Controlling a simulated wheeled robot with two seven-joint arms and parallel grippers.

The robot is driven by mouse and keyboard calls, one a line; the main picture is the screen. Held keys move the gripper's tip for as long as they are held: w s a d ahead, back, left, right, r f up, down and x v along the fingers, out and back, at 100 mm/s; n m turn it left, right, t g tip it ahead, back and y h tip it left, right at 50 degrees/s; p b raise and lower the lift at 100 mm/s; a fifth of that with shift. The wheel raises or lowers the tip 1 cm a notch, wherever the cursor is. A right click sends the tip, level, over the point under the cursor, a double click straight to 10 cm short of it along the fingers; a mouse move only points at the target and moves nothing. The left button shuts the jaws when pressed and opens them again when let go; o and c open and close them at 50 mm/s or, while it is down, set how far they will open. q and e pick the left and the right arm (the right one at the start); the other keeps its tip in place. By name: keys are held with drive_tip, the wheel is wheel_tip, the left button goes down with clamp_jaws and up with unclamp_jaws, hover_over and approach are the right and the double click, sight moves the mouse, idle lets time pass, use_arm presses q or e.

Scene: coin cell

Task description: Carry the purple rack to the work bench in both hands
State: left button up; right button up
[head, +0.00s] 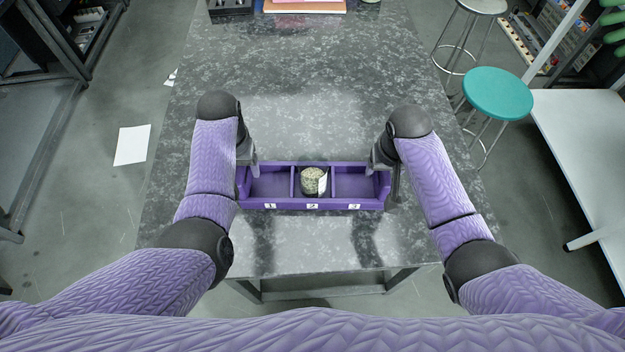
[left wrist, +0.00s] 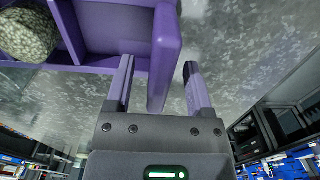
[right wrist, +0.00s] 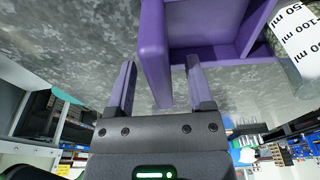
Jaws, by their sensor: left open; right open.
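The purple rack (head: 313,204) sits on the grey speckled bench top, with compartments marked 1, 2 and 3. A round speckled container (head: 313,181) with a white label stands in compartment 2; compartments 1 and 3 look empty. My left gripper (head: 252,168) is at the rack's left end. In the left wrist view its open fingers (left wrist: 158,82) stand on either side of the rack's end wall (left wrist: 165,55). My right gripper (head: 388,176) is at the right end. In the right wrist view its open fingers (right wrist: 160,85) straddle the other end wall (right wrist: 153,50).
The bench top (head: 310,120) is clear around the rack. A dark tray (head: 230,8) and stacked flat items (head: 304,6) lie at its far edge. A teal stool (head: 497,94) and a white table (head: 590,135) stand to the right. Paper (head: 132,145) lies on the floor at left.

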use_arm(q)
drive_tip(key=shift+f, duration=0.95)
use_arm(e)
drive_tip(key=shift+w+f, duration=0.15)
drive_tip(key=shift+f, duration=0.8)
use_arm(q)
clamp_jaws()
use_arm(e)
clamp_jaws()
